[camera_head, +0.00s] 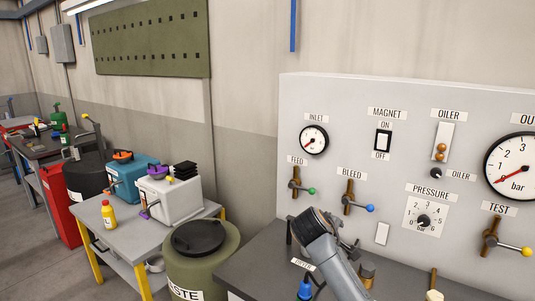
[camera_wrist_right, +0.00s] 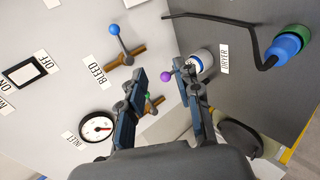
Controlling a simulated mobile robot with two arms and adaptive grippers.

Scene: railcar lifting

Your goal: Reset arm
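My right arm (camera_head: 335,258) reaches up from the bottom centre in the head view, in front of the grey control panel (camera_head: 340,100). In the right wrist view my right gripper (camera_wrist_right: 159,72) has its two dark fingers apart. A small purple ball (camera_wrist_right: 165,76) shows between them in the picture; I cannot tell how far beyond the fingers it lies. The green-knobbed feed valve (camera_head: 297,187) and blue-knobbed bleed valve (camera_head: 351,198) are on the panel close to the arm. My left gripper is in neither view.
The dark bench (camera_head: 250,265) runs below the panel, with a blue dryer connector (camera_head: 305,289) and cable. An olive waste bin (camera_head: 203,262) stands to its left. Beyond is a grey table (camera_head: 128,232) with a yellow bottle (camera_head: 108,214) and boxes.

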